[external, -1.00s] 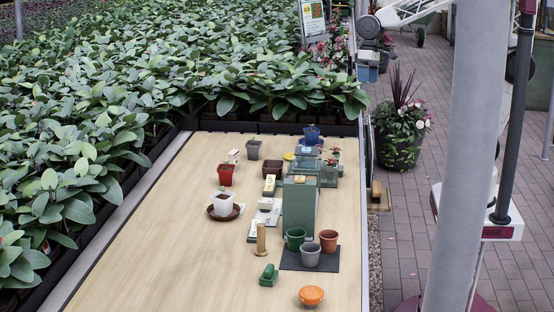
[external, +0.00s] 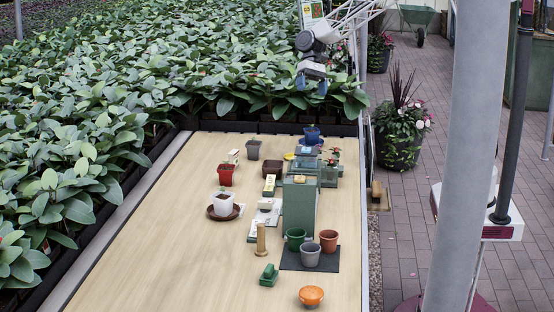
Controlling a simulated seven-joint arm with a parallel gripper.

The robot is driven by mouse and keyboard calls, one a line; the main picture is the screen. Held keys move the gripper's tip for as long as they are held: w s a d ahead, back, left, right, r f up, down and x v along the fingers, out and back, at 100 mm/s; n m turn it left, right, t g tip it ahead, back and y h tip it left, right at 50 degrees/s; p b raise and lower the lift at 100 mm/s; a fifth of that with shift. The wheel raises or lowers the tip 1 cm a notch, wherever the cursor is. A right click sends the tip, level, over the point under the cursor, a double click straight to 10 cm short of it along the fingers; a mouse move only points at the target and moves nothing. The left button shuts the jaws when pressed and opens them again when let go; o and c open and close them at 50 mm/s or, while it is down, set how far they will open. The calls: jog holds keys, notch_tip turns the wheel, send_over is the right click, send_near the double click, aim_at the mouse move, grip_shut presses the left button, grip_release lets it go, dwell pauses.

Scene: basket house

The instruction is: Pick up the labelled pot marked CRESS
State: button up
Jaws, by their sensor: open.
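No label reading CRESS is legible at this size, so I cannot tell which pot is marked so. My gripper (external: 312,87) is open and empty, high above the far end of the table, over the leafy plants in the picture, apart from every pot.
A tall green block (external: 299,208) stands mid-table and may hide things behind it. Green (external: 294,240), grey (external: 310,258) and terracotta (external: 328,243) pots stand around a dark mat (external: 290,263). An orange bowl (external: 311,296) is nearest. The table's left front (external: 160,260) is clear.

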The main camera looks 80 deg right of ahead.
jog(key=w+d+f+m+y, duration=0.35)
jog(key=w+d+f, duration=0.45)
jog(key=w+f, duration=0.45)
jog(key=m+t+y, duration=0.3)
jog(key=m, duration=0.2)
send_near(255, 142)
jog(key=x, duration=0.3)
jog(key=shift+w+f, duration=0.15)
jog(key=shift+w, duration=0.05)
jog(key=shift+a, duration=0.1)
jog(key=shift+x, duration=1.25)
jog(key=shift+x, duration=2.6)
